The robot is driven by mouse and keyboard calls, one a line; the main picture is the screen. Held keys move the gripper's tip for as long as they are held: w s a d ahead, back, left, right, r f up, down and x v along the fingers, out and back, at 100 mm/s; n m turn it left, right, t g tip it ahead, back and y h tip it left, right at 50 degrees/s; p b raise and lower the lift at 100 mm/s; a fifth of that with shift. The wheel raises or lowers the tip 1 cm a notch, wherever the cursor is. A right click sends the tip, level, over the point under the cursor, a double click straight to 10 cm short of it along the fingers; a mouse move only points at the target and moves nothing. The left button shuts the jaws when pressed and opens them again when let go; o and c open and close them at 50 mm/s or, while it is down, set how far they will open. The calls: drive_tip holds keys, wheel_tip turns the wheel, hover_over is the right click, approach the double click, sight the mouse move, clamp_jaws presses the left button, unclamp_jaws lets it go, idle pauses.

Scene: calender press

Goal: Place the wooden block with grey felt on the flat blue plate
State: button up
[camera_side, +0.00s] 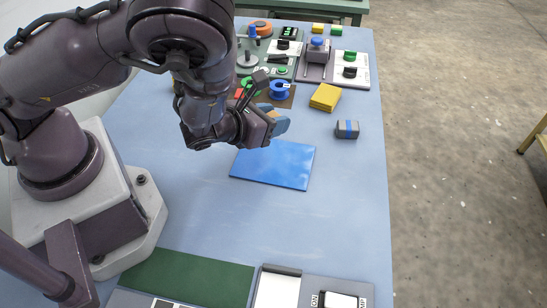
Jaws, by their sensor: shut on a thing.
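The flat blue plate (272,166) lies on the light blue table, in the middle of the side view. My gripper (281,125) is above and just behind the plate's far edge in the picture, with its fingers pointing right. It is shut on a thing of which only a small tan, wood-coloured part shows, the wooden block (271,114). The rest of the block is hidden by the fingers, and I cannot see its grey felt. The block is apart from the plate.
A grey block with a blue band (347,130) lies right of the plate. A yellow block (325,97) and a blue spool (279,89) are behind. Control panels with knobs (350,66) fill the far end. A dark green mat (188,279) lies in front. Table left and front of the plate is clear.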

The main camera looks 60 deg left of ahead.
sight(277, 158)
drive_tip(key=shift+w+d+r+m+h, duration=0.15)
drive_tip(key=shift+d+m+h, duration=0.25)
drive_tip(key=shift+d+h, duration=0.15)
drive_tip(key=shift+d+f, duration=0.15)
drive_tip(key=shift+f, duration=0.05)
wheel_tip(277, 158, down, 8)
drive_tip(key=shift+r, duration=0.25)
drive_tip(key=o, duration=0.9)
drive_tip(key=shift+f, duration=0.15)
